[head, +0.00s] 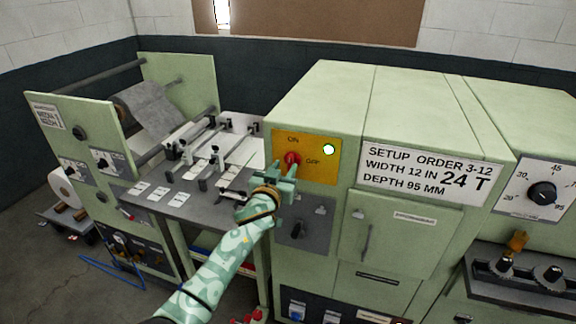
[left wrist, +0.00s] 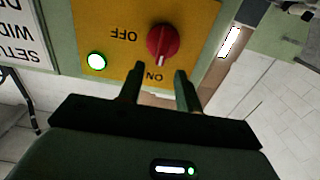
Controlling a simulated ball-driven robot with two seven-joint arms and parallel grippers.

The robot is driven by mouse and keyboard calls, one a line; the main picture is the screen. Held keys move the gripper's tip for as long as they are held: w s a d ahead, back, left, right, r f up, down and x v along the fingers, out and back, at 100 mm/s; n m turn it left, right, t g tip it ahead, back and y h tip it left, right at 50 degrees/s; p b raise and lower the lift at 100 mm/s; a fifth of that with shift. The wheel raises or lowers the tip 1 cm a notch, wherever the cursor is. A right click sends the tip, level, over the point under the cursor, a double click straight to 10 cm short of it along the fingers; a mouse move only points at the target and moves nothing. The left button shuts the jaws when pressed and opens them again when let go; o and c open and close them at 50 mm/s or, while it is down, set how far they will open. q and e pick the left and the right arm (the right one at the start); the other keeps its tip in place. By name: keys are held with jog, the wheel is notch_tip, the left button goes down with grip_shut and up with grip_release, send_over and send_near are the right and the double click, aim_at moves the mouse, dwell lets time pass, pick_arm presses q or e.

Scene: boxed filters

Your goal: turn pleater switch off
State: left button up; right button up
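The pleater switch is a round red knob (head: 292,158) on a yellow plate (head: 318,172) marked ON and OFF. It also shows upside down in the left wrist view (left wrist: 162,43), where its pale pointer mark is turned toward ON. A lamp (head: 329,149) on the plate glows; it looks green-white in the left wrist view (left wrist: 96,61). My left gripper (left wrist: 158,82) is open and empty, its two fingers apart and facing the plate, just short of the knob. In the head view the gripper (head: 284,172) partly overlaps the plate's lower left. My right gripper is in neither view.
A green cabinet carries a setup sign (head: 430,172) right of the plate. A grey panel with a black knob (head: 297,229) lies below it. The pleating table (head: 185,198) with rods and a paper roll (head: 150,108) stands left. A dial (head: 542,193) is far right.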

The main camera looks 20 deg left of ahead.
aim_at(289, 160)
pick_arm(q)
jog(key=shift+w+b, duration=0.55)
jog(key=shift+w, duration=1.4)
jog(key=shift+s, duration=0.1)
grip_shut()
